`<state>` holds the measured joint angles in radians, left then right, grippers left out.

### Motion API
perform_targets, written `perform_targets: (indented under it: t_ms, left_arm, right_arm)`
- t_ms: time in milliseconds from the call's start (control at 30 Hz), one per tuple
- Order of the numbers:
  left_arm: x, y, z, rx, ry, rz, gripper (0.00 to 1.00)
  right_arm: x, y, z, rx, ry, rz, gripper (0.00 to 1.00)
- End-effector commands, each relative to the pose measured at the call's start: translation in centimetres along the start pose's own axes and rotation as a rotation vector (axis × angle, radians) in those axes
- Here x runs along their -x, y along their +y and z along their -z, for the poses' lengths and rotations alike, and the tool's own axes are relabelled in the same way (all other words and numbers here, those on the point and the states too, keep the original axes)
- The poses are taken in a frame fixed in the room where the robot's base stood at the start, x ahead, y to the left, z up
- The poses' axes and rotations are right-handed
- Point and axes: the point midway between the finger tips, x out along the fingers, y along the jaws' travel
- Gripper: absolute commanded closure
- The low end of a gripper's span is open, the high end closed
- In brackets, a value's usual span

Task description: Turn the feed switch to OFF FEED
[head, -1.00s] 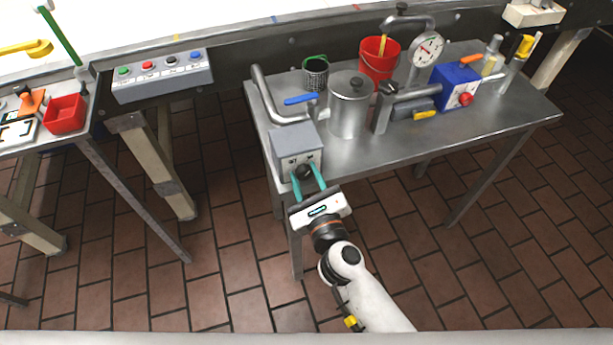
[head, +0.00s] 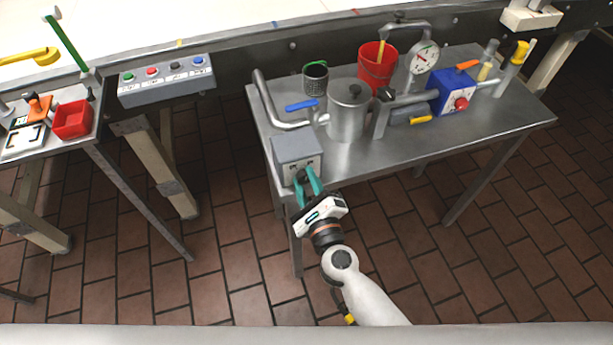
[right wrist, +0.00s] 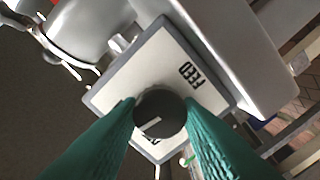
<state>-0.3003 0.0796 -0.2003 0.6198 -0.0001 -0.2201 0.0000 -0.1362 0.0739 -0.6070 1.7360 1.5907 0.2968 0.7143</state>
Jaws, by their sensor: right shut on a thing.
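The feed switch is a grey box (head: 297,153) at the near left corner of the steel table. In the right wrist view its pale face (right wrist: 165,75) carries the word FEED and a second label partly hidden by the knob and fingers. A dark round knob (right wrist: 160,114) with a white pointer line sits on that face; the line points toward the picture's lower left. My right gripper (head: 307,184) has its teal fingers closed on the knob's two sides; the fingers also show in the right wrist view (right wrist: 162,118). My left gripper is not in view.
Behind the box stand a metal pot (head: 347,115), a pipe with a blue handle (head: 301,105), a red bucket (head: 377,68), a gauge (head: 424,57) and a blue box (head: 452,92). A button panel (head: 167,80) is at the left. The floor before the table is clear.

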Motion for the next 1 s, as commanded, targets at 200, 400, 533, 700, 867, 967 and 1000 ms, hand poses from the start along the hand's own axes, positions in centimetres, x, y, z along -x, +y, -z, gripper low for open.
perform_targets:
  t_ms: [200, 400, 533, 700, 867, 967, 1000]
  left_arm:
    - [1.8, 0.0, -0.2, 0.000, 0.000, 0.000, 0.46]
    - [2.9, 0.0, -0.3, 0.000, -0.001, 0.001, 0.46]
    - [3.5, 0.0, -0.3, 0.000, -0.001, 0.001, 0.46]
    - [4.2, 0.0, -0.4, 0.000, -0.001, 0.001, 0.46]
    - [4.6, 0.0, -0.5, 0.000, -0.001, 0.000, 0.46]
    - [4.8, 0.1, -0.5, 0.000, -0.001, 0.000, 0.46]
    - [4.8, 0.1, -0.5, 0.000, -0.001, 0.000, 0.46]
  right_arm:
    - [0.0, 0.1, 0.2, 0.206, -0.001, 0.003, 0.91]
    - [0.0, 0.0, 0.1, 0.394, 0.000, 0.003, 0.91]
    - [0.0, 0.0, 0.1, 0.504, 0.000, 0.003, 0.91]
    - [0.0, -0.1, 0.1, 0.624, 0.001, 0.003, 0.91]
    - [0.0, -0.2, 0.0, 0.707, 0.001, 0.003, 0.91]
    - [0.0, -0.2, 0.0, 0.744, 0.001, 0.003, 0.91]
    - [0.0, -0.2, 0.0, 0.755, 0.001, 0.003, 0.91]
